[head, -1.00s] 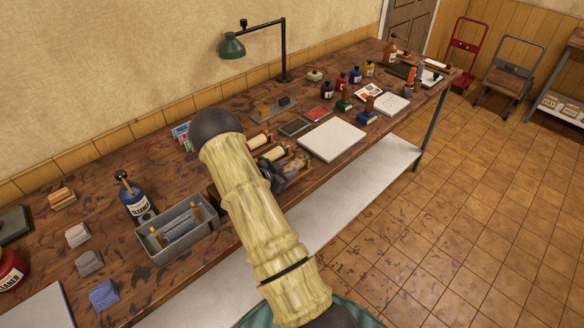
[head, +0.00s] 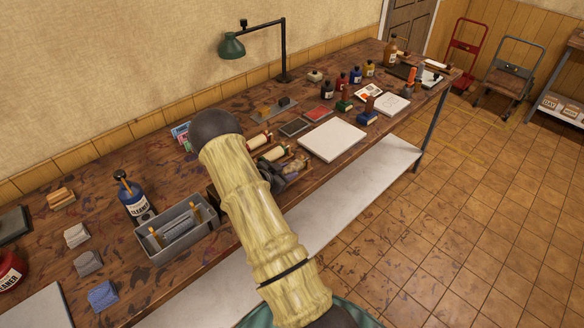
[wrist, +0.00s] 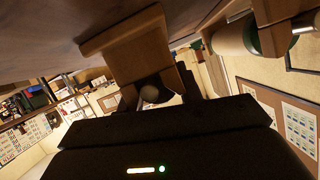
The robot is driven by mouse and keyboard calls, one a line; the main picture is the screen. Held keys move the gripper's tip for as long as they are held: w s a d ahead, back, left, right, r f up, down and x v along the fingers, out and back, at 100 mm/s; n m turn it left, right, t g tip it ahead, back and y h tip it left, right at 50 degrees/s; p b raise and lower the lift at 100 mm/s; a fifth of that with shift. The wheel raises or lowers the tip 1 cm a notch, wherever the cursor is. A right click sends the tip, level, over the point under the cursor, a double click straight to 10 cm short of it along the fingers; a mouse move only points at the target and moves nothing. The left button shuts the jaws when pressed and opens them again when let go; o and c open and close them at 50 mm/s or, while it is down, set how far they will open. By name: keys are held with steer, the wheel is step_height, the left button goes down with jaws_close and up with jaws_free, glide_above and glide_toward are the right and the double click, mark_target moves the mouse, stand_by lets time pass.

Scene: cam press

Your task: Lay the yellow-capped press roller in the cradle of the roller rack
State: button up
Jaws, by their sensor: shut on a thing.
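My gripper (head: 272,177) is low over the bench at the roller rack (head: 304,178), partly hidden behind my arm in the head view. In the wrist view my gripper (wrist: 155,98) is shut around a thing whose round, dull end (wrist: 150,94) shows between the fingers. I take it for the press roller; its yellow cap cannot be made out. A brown wooden part, seemingly of the rack, stands close beyond the fingers (wrist: 140,55). Whether the held roller touches the cradle cannot be told.
A grey bin (head: 176,235) stands to the left, a white slab (head: 333,140) to the right. A green lamp (head: 232,46) stands at the back.

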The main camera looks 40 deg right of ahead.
mark_target(286, 169)
steer(key=o, duration=1.3)
step_height(286, 169, up, 10)
steer(key=shift+r+b, duration=0.1)
steer(key=shift+b, duration=0.75)
